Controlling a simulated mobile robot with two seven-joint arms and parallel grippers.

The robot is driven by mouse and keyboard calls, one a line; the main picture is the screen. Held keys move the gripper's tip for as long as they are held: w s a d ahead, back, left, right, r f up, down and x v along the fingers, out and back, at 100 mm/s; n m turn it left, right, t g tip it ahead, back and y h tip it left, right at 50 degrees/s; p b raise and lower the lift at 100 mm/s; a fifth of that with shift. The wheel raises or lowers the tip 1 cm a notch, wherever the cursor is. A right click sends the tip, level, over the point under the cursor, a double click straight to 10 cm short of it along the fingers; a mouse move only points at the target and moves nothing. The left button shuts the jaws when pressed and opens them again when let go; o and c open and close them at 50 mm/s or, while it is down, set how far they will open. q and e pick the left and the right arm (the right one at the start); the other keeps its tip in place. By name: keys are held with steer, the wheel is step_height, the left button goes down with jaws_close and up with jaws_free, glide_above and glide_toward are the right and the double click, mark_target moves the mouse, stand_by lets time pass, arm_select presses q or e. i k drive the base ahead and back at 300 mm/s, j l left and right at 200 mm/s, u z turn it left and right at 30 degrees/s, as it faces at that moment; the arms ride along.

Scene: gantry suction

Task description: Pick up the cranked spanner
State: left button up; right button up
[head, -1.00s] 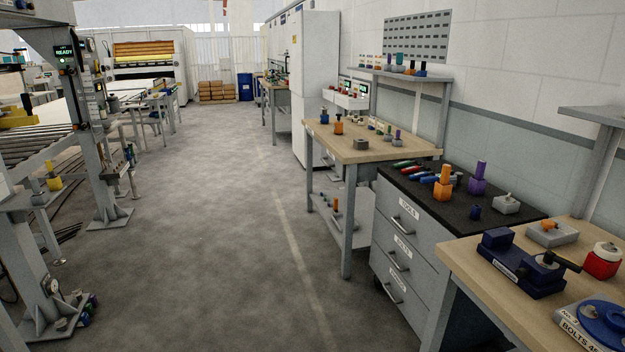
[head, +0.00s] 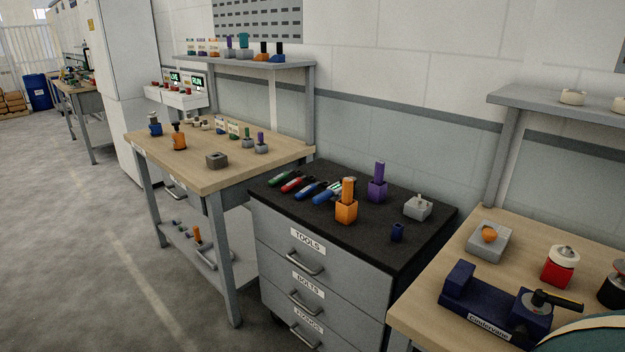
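I cannot make out a cranked spanner for certain. Several hand tools lie in a row on the black top of the drawer cabinet (head: 335,241): a green-handled tool (head: 282,178), a red-handled tool (head: 292,185), a blue-handled tool (head: 309,190) and a light-blue tool (head: 327,193) with a pale metal end. The light-blue tool is partly hidden behind an orange block (head: 346,211) with an upright post. Their exact shapes are too small to tell. Neither of my grippers is in view.
A wooden bench (head: 205,179) is to the left. A navy vise (head: 490,303) sits on the right bench. The floor at left is clear.

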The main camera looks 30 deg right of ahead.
mark_target(311, 188)
steer(key=i+j+z, duration=0.1)
steer(key=i+z, duration=0.2)
steer(key=z, duration=0.15)
steer(key=i+j+z, duration=0.25)
steer(key=z, duration=0.2)
steer(key=i+j+z, duration=0.3)
steer(key=z, duration=0.15)
steer(key=i+j+z, duration=0.25)
steer(key=j+z, duration=0.2)
steer(key=i+j+z, duration=0.1)
steer(key=j+z, duration=0.35)
